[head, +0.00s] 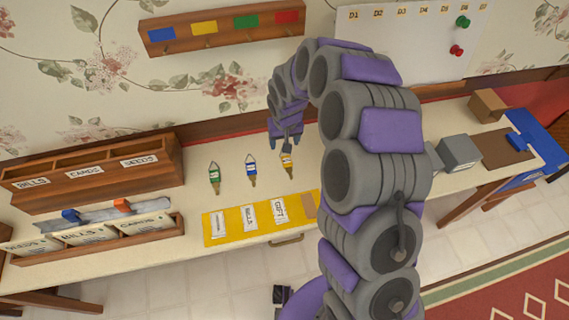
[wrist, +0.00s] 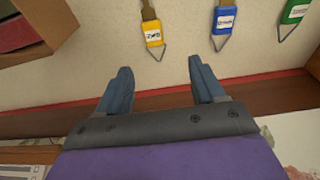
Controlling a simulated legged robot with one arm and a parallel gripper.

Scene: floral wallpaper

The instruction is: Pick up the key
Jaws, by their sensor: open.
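Three tagged keys lie in a row on the cream desk: a green-tagged key (head: 214,174), a blue-tagged key (head: 252,169) and a yellow-tagged key (head: 287,160). The wrist view shows the yellow tag (wrist: 154,34), the blue tag (wrist: 224,20) and the green tag (wrist: 294,12) near its top edge. My gripper (head: 286,137) is just behind the yellow-tagged key in the head view. In the wrist view, my gripper (wrist: 159,72) has its two fingers spread with nothing between them. All three keys are apart from the fingers.
A yellow mat (head: 235,234) with labelled papers lies at the desk's front. A wooden sorter (head: 95,183) and a tray of envelopes (head: 90,240) stand left. A rack with coloured labels (head: 222,28) hangs on the wall. A grey box (head: 459,153) stands right.

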